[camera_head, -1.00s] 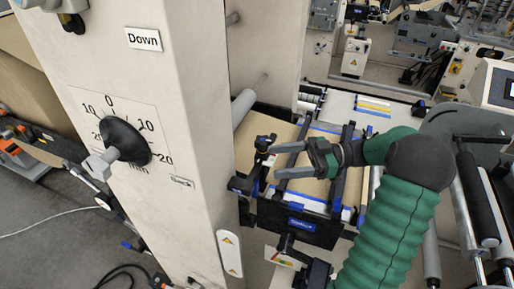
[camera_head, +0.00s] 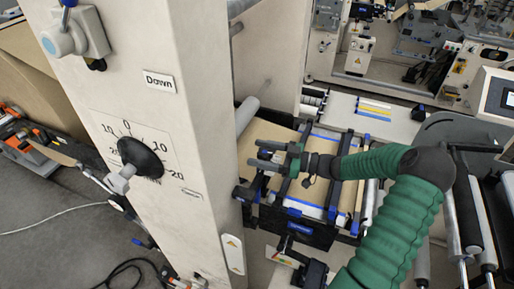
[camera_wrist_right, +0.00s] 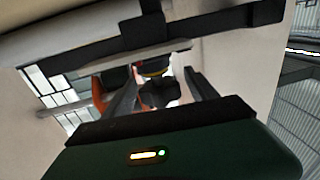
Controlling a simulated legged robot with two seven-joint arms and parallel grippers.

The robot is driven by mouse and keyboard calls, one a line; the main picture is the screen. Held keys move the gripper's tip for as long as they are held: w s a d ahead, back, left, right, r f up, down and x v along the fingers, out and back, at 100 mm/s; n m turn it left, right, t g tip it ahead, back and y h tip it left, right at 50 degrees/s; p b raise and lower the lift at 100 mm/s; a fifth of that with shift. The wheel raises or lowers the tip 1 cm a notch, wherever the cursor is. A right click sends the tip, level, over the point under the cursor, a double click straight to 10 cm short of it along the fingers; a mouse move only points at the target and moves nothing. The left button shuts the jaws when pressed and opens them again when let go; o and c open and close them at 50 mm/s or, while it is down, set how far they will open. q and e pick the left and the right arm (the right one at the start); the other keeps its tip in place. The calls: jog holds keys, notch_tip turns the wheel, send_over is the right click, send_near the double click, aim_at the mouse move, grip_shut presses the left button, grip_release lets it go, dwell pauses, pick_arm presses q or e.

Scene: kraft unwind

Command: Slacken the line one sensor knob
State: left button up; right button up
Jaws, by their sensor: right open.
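A small black lobed knob (camera_wrist_right: 158,94) with a yellow band beyond it shows in the right wrist view, between my two fingers. I cannot tell if either finger touches it. In the head view my right gripper (camera_head: 254,153) is open at the left side of the blue-and-black sensor frame (camera_head: 298,229), its fingers pointing left towards the column. The knob is not clear there, with the gripper over that spot. My right fingers also show in the wrist view (camera_wrist_right: 160,74), apart. My left gripper is not in view.
A pale column (camera_head: 205,120) stands close to the left of my fingers, with a "Down" label (camera_head: 160,81) and a large black dial knob (camera_head: 140,157). Brown web (camera_head: 262,132) runs across the sensor frame. Rollers (camera_head: 488,218) stand at the right.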

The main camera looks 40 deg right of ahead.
jog(key=shift+w+f, duration=0.15)
jog(key=shift+w, duration=0.4)
jog(key=shift+a, duration=0.35)
jog(key=c, duration=1.4)
jog(key=shift+s+a+f+n+g+y+b, duration=0.1)
jog(key=shift+n+g+y+b, duration=0.3)
jog(key=shift+n+g+y, duration=0.25)
jog(key=shift+a+f+n+g+y+b, duration=0.1)
jog(key=shift+n+g+y+b, duration=0.3)
jog(key=shift+y, duration=0.35)
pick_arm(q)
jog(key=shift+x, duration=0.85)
pick_arm(e)
jog(key=shift+s+r+n+g+y, duration=0.2)
jog(key=shift+r+n+g+y, duration=0.05)
jog(key=shift+n+g+y, duration=0.35)
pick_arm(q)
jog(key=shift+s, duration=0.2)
pick_arm(e)
jog(key=o, duration=1)
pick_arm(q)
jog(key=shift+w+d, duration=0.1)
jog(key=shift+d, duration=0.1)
pick_arm(e)
jog(key=o, duration=0.4)
jog(key=shift+d, duration=0.15)
